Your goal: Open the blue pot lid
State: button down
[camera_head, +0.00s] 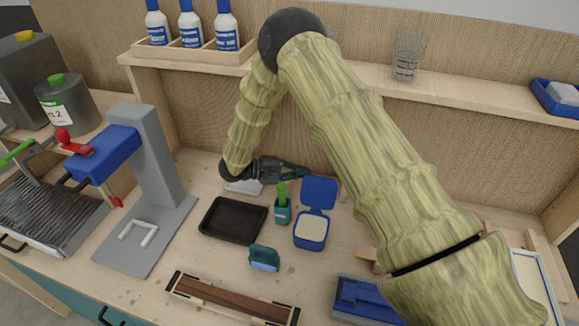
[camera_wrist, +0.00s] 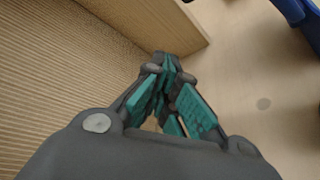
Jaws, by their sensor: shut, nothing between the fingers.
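The blue pot (camera_head: 311,229) stands on the workbench with a pale inside or content showing at its top. Its blue lid (camera_head: 319,192) is swung up and back, standing open behind the pot. My gripper (camera_head: 303,171) is shut and empty, low near the back wall, just behind and left of the lid. In the wrist view my gripper's green-padded fingers (camera_wrist: 168,62) are together with nothing between them. A blue edge (camera_wrist: 298,14), probably the lid, shows at the upper right there, apart from the fingers.
A green-handled item in a teal holder (camera_head: 282,209) stands left of the pot. A black tray (camera_head: 233,219) and a teal-blue block (camera_head: 264,258) are nearby. A shelf (camera_head: 440,94) runs above along the back wall. Bare bench lies in front of the pot.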

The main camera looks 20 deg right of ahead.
jog(key=shift+s+d+p, duration=0.25)
jog(key=shift+d+p, duration=0.1)
jog(key=shift+d, duration=0.3)
jog(key=s, duration=0.1)
jog(key=s+a+r+p, duration=0.1)
jog(key=p, duration=0.1)
jog(key=shift+s+a+r, duration=0.25)
jog(key=shift+s, duration=0.15)
jog(key=shift+a, duration=0.1)
